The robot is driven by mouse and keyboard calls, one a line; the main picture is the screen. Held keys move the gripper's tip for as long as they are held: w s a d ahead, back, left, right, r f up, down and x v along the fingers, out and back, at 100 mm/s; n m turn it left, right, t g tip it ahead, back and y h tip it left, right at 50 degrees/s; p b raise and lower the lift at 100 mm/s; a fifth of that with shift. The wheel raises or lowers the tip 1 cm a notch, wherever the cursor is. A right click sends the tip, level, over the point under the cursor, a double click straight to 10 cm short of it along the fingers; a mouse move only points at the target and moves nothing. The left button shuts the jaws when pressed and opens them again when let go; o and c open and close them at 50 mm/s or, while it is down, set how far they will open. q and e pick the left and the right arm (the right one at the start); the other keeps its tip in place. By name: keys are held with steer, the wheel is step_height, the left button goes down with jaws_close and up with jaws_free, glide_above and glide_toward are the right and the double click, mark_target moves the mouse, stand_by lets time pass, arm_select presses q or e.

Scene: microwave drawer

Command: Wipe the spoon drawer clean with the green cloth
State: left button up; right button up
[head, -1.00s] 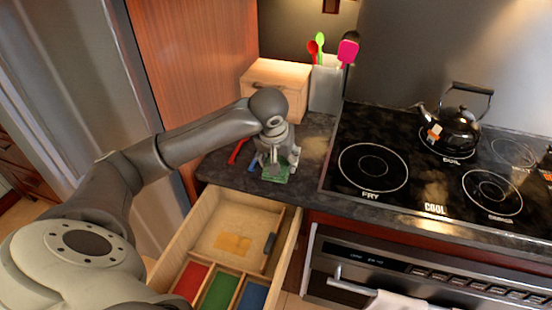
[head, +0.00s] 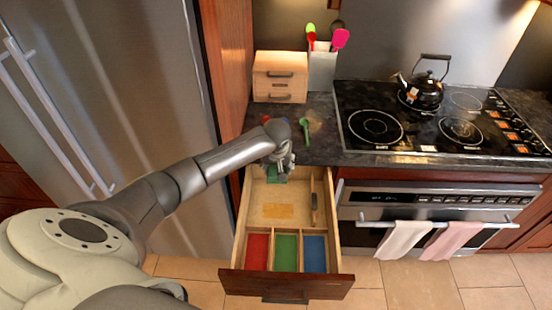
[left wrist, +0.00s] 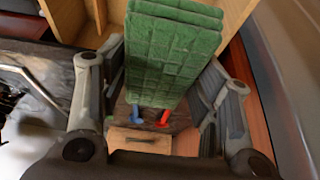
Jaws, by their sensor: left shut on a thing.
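My left gripper (head: 279,161) is shut on the green cloth (head: 276,176) at the back end of the open spoon drawer (head: 312,281). The cloth fills the upper middle of the left wrist view (left wrist: 170,62), between the two fingers. The head view does not show whether the cloth touches the drawer floor. An orange-yellow stain (head: 278,211) lies on the floor of the drawer's large rear compartment. The front holds a red compartment (head: 257,252), a green one (head: 286,252) and a blue one (head: 314,253). My right gripper is in neither view.
A dark-handled utensil (head: 314,207) lies in the drawer's narrow right compartment. A green spoon (head: 305,130) is on the counter; a blue spoon (left wrist: 136,115) and red spoon (left wrist: 163,119) lie near the wooden box (head: 280,76). A stove with a kettle (head: 424,92) stands right.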

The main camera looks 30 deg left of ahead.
arm_select(q)
steer(key=shift+f, duration=0.2)
steer(key=f+b, duration=0.3)
steer(key=shift+w+d+f, duration=0.15)
steer(key=shift+w, duration=0.2)
step_height(320, 180, down, 4)
steer(key=f+b, duration=0.1)
steer(key=b, duration=1.6)
glide_toward(267, 209)
steer(key=w+d, duration=0.1)
steer(key=w, duration=0.1)
steer(key=w+d, duration=0.1)
steer(key=w, duration=0.1)
steer(key=shift+w+d+f, duration=0.2)
steer(key=shift+d, duration=0.05)
steer(key=shift+s+a+p, duration=0.15)
steer(key=shift+a+p, duration=0.1)
steer(key=shift+p, duration=0.15)
steer(key=a+f, duration=0.1)
steer(key=s+a+f, duration=0.1)
steer(key=shift+s+f, duration=0.15)
steer(key=shift+f, duration=0.15)
steer(key=shift+s+a+f, duration=0.35)
steer(key=shift+a+f, duration=0.3)
steer(key=shift+f, duration=0.15)
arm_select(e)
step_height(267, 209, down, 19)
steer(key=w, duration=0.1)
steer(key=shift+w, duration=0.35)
